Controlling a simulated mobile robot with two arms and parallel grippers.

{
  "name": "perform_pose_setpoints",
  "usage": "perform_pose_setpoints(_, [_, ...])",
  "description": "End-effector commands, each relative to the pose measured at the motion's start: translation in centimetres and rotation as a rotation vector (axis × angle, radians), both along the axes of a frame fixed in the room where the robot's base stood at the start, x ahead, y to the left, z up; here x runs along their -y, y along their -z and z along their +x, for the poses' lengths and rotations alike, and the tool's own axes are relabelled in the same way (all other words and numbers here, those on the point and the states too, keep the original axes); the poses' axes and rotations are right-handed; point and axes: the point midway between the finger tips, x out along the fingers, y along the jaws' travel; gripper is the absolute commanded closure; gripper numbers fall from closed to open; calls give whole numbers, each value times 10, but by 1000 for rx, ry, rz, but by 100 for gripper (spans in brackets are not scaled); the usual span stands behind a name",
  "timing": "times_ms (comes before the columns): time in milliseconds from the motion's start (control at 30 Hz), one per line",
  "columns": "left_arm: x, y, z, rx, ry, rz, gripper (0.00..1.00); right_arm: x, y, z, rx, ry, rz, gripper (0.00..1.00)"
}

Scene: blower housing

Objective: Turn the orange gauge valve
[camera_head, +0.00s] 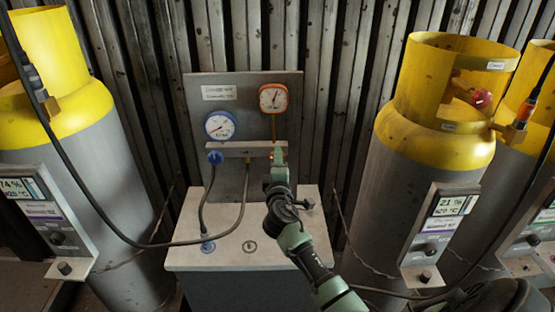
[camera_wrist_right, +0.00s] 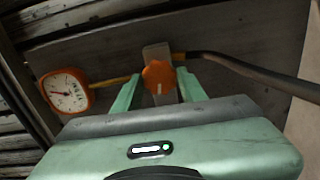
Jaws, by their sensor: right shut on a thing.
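The orange valve knob (camera_wrist_right: 158,76) sits on the grey manifold bar, between the two green fingers of my right gripper (camera_wrist_right: 158,90) in the right wrist view. The gripper is shut on the knob. In the head view my right gripper (camera_head: 279,165) reaches the right end of the manifold bar (camera_head: 232,149) and hides most of the knob. The orange gauge (camera_head: 273,98) is above it on the panel, and it also shows in the right wrist view (camera_wrist_right: 66,91). My left gripper is not in view.
A blue gauge (camera_head: 220,125) and blue valve knob (camera_head: 215,158) are on the left of the panel (camera_head: 285,85). Black hoses run to the white cabinet top (camera_head: 215,262). Large yellow-and-grey cylinders (camera_head: 410,160) stand on both sides, with hoses hanging across.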

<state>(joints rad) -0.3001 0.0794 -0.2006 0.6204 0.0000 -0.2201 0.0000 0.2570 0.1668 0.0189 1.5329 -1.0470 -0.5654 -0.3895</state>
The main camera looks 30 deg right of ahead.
Motion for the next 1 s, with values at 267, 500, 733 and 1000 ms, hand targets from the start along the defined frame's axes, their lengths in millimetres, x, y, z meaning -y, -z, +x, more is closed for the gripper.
perform_pose_setpoints(267, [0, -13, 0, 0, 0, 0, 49, -1, 0, 0, -133, -2, -212, 99])
perform_pose_setpoints(500, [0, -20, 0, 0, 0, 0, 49, 0, 1, 0, -220, -1, -352, 99])
perform_pose_setpoints(733, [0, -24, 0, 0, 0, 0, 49, -1, 2, 0, -268, -2, -432, 99])
perform_pose_setpoints(1000, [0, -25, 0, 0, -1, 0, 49, -1, 3, -1, -288, -2, -464, 99])
